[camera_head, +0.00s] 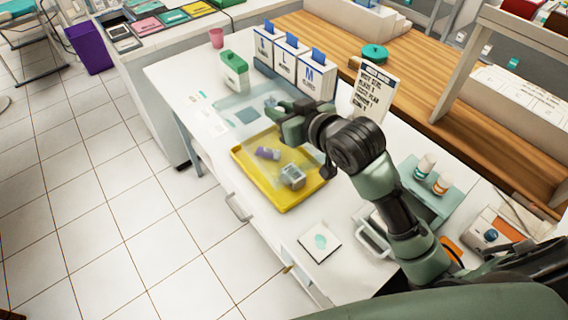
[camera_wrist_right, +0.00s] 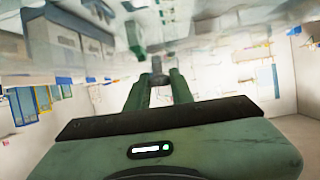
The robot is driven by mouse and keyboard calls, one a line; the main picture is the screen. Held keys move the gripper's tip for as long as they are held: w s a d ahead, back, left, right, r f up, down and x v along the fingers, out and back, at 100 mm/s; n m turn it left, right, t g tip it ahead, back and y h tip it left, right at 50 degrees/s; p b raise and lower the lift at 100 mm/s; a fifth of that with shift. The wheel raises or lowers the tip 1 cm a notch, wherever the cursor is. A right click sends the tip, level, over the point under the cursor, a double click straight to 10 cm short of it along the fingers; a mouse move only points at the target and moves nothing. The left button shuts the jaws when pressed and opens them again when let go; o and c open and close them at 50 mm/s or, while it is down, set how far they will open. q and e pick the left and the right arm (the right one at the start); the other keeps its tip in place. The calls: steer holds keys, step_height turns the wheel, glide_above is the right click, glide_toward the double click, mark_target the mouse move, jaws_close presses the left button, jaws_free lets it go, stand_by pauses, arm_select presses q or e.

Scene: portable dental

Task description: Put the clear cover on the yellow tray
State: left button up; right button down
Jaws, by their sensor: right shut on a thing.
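The yellow tray (camera_head: 287,204) lies on the white table, with a purple item (camera_head: 267,153) and a grey block-like item (camera_head: 292,177) in it. The clear cover (camera_head: 232,108) is a faint see-through sheet at the tray's far side; its exact edges and height are hard to tell. My right gripper (camera_head: 271,108) is shut on the cover, just beyond the tray's far edge. In the right wrist view its fingers (camera_wrist_right: 158,82) are close together, with a hazy see-through surface above. My left gripper is not in view.
Three white boxes (camera_head: 290,62) and a green-and-white bottle (camera_head: 234,71) stand behind the cover. A printed sign (camera_head: 372,92) stands right of them. A white pad (camera_head: 319,242) lies near the front edge. Small bottles (camera_head: 425,166) stand on a teal mat at right.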

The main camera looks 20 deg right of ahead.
steer(key=shift+n+y, duration=0.4)
steer(key=w+r, duration=0.3)
steer(key=shift+w+d+r+b, duration=0.15)
steer(key=shift+d+r+b, duration=0.1)
steer(key=shift+d+b, duration=0.1)
steer(key=shift+w+a+f, duration=0.1)
steer(key=shift+f, duration=9.7)
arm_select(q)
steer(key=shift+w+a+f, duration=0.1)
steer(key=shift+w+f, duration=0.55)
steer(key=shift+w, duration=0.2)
arm_select(e)
steer(key=shift+f, duration=0.1)
steer(key=shift+f, duration=0.25)
steer(key=c, duration=1.2)
jaws_free()
steer(key=shift+c, duration=0.2)
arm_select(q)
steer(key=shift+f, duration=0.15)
